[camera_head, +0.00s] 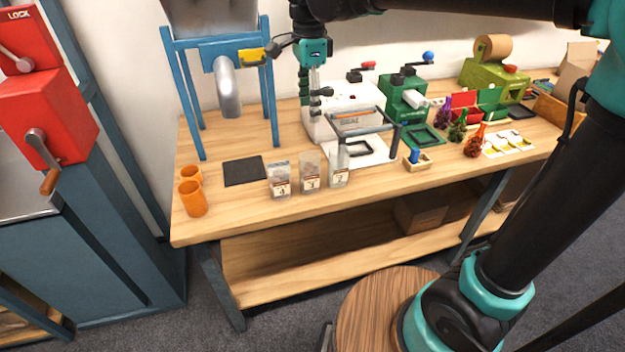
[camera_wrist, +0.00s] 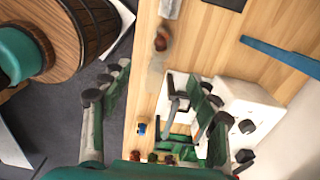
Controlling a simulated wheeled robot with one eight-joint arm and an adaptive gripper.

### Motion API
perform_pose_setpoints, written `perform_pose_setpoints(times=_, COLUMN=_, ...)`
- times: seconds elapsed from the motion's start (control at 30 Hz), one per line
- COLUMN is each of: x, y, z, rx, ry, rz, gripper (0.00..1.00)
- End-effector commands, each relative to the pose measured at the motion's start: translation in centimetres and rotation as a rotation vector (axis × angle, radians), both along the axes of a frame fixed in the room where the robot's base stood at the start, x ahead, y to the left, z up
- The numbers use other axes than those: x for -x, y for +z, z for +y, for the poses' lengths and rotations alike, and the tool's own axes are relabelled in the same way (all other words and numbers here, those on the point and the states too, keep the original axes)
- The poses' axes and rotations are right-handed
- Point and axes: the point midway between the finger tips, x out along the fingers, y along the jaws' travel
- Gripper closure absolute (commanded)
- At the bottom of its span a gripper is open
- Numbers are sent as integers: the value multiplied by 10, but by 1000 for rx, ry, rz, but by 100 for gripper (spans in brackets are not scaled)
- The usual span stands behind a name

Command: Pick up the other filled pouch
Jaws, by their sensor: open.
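Three small clear pouches with printed labels stand in a row near the table's front edge in the head view: a left pouch (camera_head: 279,181), a middle pouch (camera_head: 310,175) and a right pouch (camera_head: 338,167). Which of them are filled is hard to tell. My gripper (camera_head: 314,97) hangs above and behind them, in front of the white sealing machine (camera_head: 348,100). In the wrist view my gripper (camera_wrist: 162,82) has its fingers wide apart with nothing held. A pale pouch (camera_wrist: 155,76) lies in line between the fingers, apart from them, with a brown blurred patch (camera_wrist: 161,40) beyond it.
Two orange cups (camera_head: 194,197) and a black mat (camera_head: 244,171) are left of the pouches. A blue stand (camera_head: 187,95) with a metal spout rises behind. A small wooden block with a blue knob (camera_head: 416,160), a green machine (camera_head: 405,97) and coloured bags (camera_head: 474,142) are to the right.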

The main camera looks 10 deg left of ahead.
Motion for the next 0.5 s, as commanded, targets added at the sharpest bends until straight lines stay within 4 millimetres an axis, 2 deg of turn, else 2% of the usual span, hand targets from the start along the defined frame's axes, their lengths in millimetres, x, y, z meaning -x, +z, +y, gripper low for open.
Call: perform_pose_setpoints(times=0.5, x=0, y=-96, z=0, rx=0, ry=1, rz=0, gripper=40)
